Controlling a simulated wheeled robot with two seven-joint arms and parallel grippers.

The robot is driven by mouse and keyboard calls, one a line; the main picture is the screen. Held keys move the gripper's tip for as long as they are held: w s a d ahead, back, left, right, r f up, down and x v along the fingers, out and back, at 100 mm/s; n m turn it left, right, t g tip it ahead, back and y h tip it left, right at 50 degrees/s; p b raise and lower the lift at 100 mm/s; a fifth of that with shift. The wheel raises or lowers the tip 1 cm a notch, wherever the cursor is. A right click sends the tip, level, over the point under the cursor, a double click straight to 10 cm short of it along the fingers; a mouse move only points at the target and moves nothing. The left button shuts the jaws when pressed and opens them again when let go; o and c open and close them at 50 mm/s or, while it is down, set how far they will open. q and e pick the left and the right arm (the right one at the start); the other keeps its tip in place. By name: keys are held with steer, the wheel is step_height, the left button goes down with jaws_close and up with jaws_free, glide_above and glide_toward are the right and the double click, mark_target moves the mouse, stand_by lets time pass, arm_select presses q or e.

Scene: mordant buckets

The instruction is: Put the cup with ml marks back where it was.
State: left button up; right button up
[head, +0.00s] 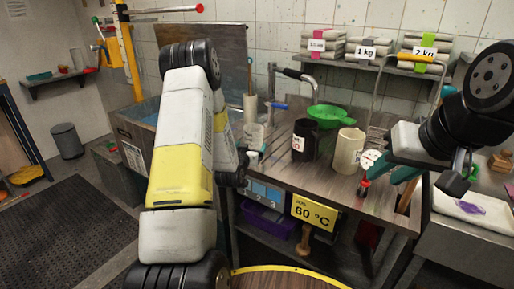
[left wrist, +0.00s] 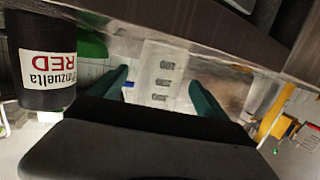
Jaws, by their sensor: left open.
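The cup with ml marks (left wrist: 160,72) is pale and translucent. In the left wrist view it shows between the two green fingers of my left gripper (left wrist: 161,98), with a gap on each side. That gripper is open, and its fingertips are mostly hidden by my arm in the head view. A pale cup (head: 254,134) stands on the counter beside my left wrist in the head view; its marks are too small to read there. My right gripper (head: 390,172), with teal fingers, is over the counter's right part; I cannot tell how far it is open.
A black jug (head: 305,140) with a label, also close in the left wrist view (left wrist: 45,95), stands right of the cup. A cream jug (head: 348,150) and a green bowl (head: 327,116) are farther right. A yellow 60 °C sign (head: 313,213) hangs below the counter edge (head: 290,172).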

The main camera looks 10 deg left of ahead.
arm_select(q)
steer(key=s, duration=0.4)
steer(key=s+r, duration=0.1)
steer(key=s, duration=0.1)
steer(key=shift+s, duration=0.3)
steer(key=s+d+r+g, duration=0.2)
steer(key=s+r, duration=0.2)
steer(key=r, duration=0.3)
steer(key=s+d+r+g, duration=0.2)
steer(key=s+r+g, duration=0.15)
steer(key=r, duration=0.45)
steer(key=s+d+r+g+h, duration=0.1)
steer(key=s+d+r+g, duration=0.1)
steer(key=s, duration=1)
steer(key=s+d+r+g+h, duration=0.1)
steer(key=s+d+r+g, duration=0.1)
steer(key=s, duration=1.1)
steer(key=shift+r+m, duration=0.3)
steer(key=shift+r, duration=0.55)
steer(key=shift+s+g, duration=0.1)
steer(key=shift+g, duration=0.15)
